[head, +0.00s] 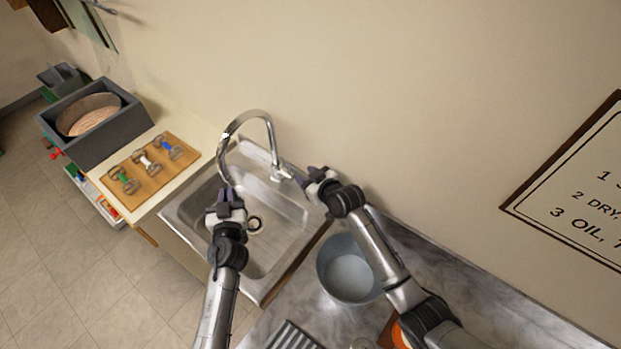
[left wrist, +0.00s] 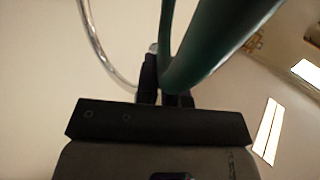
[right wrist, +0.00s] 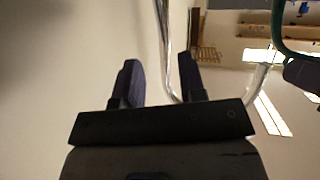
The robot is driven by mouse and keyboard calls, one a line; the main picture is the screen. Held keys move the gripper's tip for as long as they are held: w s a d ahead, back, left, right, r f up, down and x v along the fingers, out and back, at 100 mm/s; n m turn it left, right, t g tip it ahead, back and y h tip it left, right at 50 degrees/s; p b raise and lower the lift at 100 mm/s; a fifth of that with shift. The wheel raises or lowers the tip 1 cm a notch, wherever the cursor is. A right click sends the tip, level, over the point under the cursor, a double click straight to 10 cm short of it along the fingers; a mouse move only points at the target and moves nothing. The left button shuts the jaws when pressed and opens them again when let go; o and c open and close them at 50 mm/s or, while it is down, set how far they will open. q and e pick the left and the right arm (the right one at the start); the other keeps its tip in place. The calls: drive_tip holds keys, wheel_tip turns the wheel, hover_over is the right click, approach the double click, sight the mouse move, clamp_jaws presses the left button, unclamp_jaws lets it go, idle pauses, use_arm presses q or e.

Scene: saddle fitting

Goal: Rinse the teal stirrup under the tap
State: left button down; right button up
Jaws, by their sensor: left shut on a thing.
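My left gripper (head: 228,194) is over the sink, below the end of the tap's spout. It is shut on the teal stirrup (left wrist: 215,45), whose dark teal bar fills the top of the left wrist view. Part of the stirrup also shows at the top right of the right wrist view (right wrist: 284,48). In the head view the stirrup is hard to make out. The chrome tap (head: 262,114) arches over the basin. My right gripper (head: 310,178) is beside the tap's base at the wall side. Its two fingers stand apart in the right wrist view, with a chrome pipe showing between them.
The steel sink (head: 187,212) has bare basin around its drain. Left of it, a wooden board (head: 150,197) carries small fittings with green, white and blue parts. A grey box (head: 115,144) stands beyond. A grey pot (head: 347,272) stands on the marble counter under my right arm.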

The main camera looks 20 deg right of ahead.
drive_tip(key=shift+v, duration=0.75)
drive_tip(key=shift+c, duration=0.3)
